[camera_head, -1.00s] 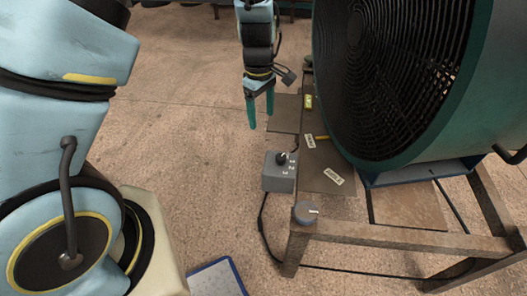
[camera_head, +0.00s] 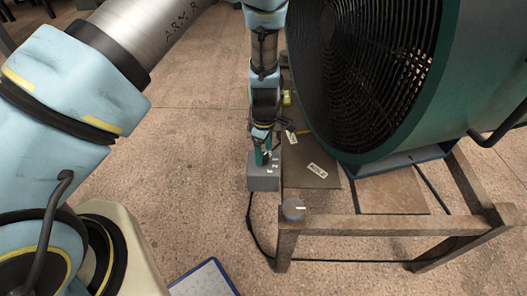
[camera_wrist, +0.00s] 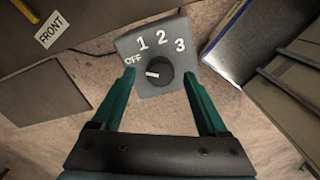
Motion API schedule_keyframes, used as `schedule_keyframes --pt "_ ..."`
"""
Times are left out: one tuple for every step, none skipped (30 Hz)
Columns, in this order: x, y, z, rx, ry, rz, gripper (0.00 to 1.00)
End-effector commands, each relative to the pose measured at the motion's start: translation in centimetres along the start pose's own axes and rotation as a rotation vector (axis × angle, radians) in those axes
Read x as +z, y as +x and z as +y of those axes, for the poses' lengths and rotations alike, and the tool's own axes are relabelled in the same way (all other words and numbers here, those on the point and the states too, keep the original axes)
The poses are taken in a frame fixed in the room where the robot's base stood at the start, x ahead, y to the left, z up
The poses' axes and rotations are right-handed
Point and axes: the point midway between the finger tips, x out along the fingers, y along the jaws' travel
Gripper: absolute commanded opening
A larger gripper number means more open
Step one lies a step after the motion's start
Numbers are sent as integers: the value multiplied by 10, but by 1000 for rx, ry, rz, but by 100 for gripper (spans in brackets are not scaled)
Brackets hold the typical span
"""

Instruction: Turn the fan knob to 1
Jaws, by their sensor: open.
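The fan knob (camera_wrist: 159,72) is a round black dial with a white pointer mark, on a grey switch box (camera_wrist: 133,44) labelled OFF, 1, 2, 3. In the wrist view the white mark points left, near OFF. My gripper (camera_wrist: 161,80) is open, its two green fingers on either side of the knob. I cannot tell if either finger touches it. In the head view the box (camera_head: 264,184) sits at the left edge of the stand, and my gripper (camera_head: 263,157) is over it, hiding the knob.
A large green fan (camera_head: 400,100) stands on a rusty metal stand (camera_head: 350,226) to the right. A grey round knob (camera_head: 293,209) is on the stand's front corner. A black cable (camera_head: 250,228) hangs from the box. A blue-edged panel (camera_head: 205,280) lies at the bottom. Open floor is left of the stand.

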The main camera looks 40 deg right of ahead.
Motion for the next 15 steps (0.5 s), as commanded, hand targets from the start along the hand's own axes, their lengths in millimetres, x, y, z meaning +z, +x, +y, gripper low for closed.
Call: schedule_keyframes --pt "-1 4 -1 -2 -1 0 77" --pt "-1 7 -1 -1 -1 0 77" --pt "-1 10 0 -1 -1 1 77" --pt "-1 11 0 0 -1 1 77" --pt "-1 12 0 0 -1 0 77" --pt "0 14 0 1 0 0 77" --pt "0 14 0 1 0 0 77" --pt "0 15 0 1 0 0 77" --pt "0 15 0 1 0 0 77" --pt "0 15 0 1 0 0 77" --pt "0 15 0 1 0 0 77" --pt "0 15 0 1 0 0 77" --pt "0 15 0 1 0 0 77" --pt "0 15 0 1 0 0 77" --pt "0 15 0 1 0 0 73"
